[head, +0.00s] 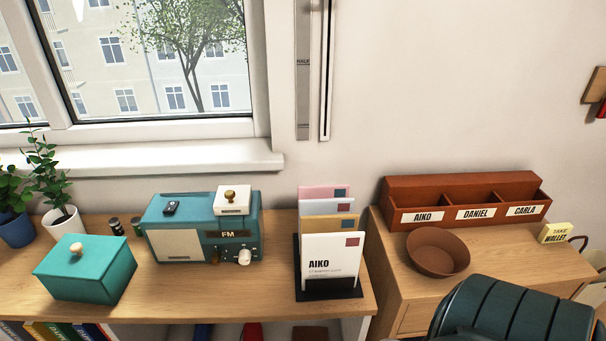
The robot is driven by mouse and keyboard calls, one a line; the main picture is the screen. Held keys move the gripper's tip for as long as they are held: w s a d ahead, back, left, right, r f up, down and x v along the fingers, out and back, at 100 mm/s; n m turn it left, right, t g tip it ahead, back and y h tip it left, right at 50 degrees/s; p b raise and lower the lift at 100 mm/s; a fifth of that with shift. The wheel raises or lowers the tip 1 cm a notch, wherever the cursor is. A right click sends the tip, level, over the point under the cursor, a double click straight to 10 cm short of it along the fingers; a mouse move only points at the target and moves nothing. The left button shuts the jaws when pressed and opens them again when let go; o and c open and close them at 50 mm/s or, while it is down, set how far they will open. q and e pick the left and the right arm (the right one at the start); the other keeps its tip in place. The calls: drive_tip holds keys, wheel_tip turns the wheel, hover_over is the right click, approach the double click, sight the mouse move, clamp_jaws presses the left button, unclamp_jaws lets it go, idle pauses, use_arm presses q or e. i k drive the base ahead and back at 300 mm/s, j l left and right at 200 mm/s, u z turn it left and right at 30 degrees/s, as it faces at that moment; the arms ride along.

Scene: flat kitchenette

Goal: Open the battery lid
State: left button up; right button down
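A small dark object (171,208) lies on the radio's top at the left. Neither of my grippers is in view.
A teal lidded box (85,269) stands at front left, near potted plants (62,222). A letter rack with envelopes (329,262) stands right of the radio. A brown bowl (437,252) and labelled letter trays (466,205) are farther right. A dark green ribbed object (512,312) fills the lower right.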

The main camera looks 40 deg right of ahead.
sight(236, 199)
drive_tip(key=l+z, duration=0.15)
drive_tip(key=z, duration=0.7)
drive_tip(key=i+j, duration=0.05)
